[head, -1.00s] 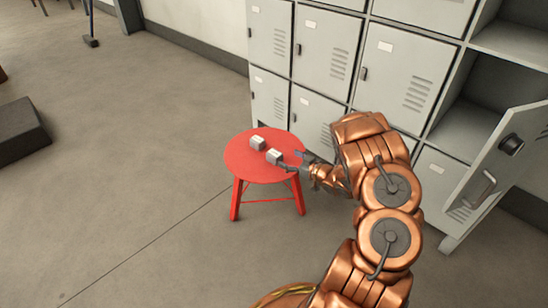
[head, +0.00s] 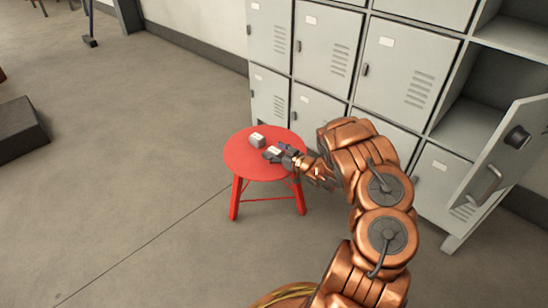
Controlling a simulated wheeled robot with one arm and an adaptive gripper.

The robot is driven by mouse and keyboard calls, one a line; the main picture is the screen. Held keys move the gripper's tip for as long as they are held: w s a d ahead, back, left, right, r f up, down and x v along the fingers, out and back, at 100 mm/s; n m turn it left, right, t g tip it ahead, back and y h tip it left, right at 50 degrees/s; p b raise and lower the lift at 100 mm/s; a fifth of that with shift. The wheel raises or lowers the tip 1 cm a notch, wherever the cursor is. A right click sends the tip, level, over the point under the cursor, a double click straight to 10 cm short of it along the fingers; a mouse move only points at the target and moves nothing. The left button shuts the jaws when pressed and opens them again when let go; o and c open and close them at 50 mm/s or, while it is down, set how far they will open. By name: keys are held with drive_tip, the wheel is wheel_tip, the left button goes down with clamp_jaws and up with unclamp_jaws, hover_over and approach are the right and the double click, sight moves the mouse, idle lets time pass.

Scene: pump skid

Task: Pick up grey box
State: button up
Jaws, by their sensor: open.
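Two small grey boxes are on the round red stool (head: 245,166). The farther grey box (head: 257,140) stands clear near the back of the seat. The nearer grey box (head: 272,152) is at the right side of the seat, partly hidden by my gripper (head: 276,154). My gripper reaches in from the right, with its dark fingers open around or right beside the nearer box. Contact between fingers and box is too small to tell.
Grey lockers (head: 326,45) stand close behind and to the right of the stool. One locker door (head: 500,160) hangs open at the right. A dark block (head: 20,128) lies on the floor at the far left. The floor left of the stool is clear.

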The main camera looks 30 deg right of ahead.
drive_tip(key=c, duration=1.4)
drive_tip(key=shift+r+p, duration=0.35)
drive_tip(key=shift+r, duration=0.1)
drive_tip(key=shift+r+p, duration=0.35)
drive_tip(key=shift+r, duration=0.15)
drive_tip(key=f+v, duration=0.1)
drive_tip(key=v, duration=0.5)
drive_tip(key=f+p+v, duration=0.1)
drive_tip(key=v, duration=0.4)
drive_tip(key=f+p+v, duration=0.1)
drive_tip(key=v, duration=0.5)
drive_tip(key=shift+s+d, duration=0.2)
drive_tip(key=shift+s, duration=0.35)
drive_tip(key=shift+w+r, duration=0.1)
